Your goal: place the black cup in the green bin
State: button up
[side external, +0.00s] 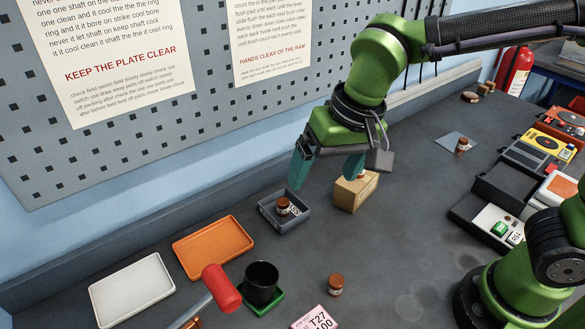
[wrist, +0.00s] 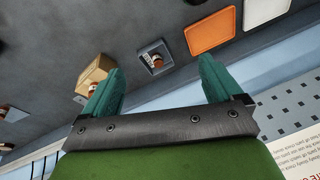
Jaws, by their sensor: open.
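The black cup (side external: 262,280) stands upright at the front of the bench in the side view.
A grey bin (side external: 268,222) holds a brown jar (side external: 283,206). A cardboard box (side external: 347,196) stands to its right. An orange tray (side external: 207,262), a white tray (side external: 120,308) and a red-headed hammer (side external: 221,287) lie left of the cup. A loose brown jar (side external: 335,284) stands right of it.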

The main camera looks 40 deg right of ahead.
jog(key=s+d+r+t, duration=0.1)
jog(key=s+d+t, duration=0.1)
jog(key=d, duration=0.5)
jog(key=s+d+t, duration=0.2)
jog(key=s+d, duration=0.2)
jog(key=d, duration=0.4)
jog(key=shift+s+d+r+m+y, duration=0.25)
jog(key=shift+s+r+m+y, duration=0.1)
jog(key=shift+m+y, duration=0.05)
jog(key=shift+a, duration=0.1)
jog(key=g, duration=0.6)
send_over(262, 274)
jog(key=s+d, duration=0.2)
jog(key=s, duration=0.1)
notch_tip(262, 274, down, 5)
jog(key=shift+n, duration=0.4)
jog(key=a+f, duration=0.1)
jog(key=f, duration=0.4)
jog(key=a+f, duration=0.1)
jog(key=f, duration=0.4)
jog(key=w+a+f, duration=0.1)
jog(key=f, duration=0.5)
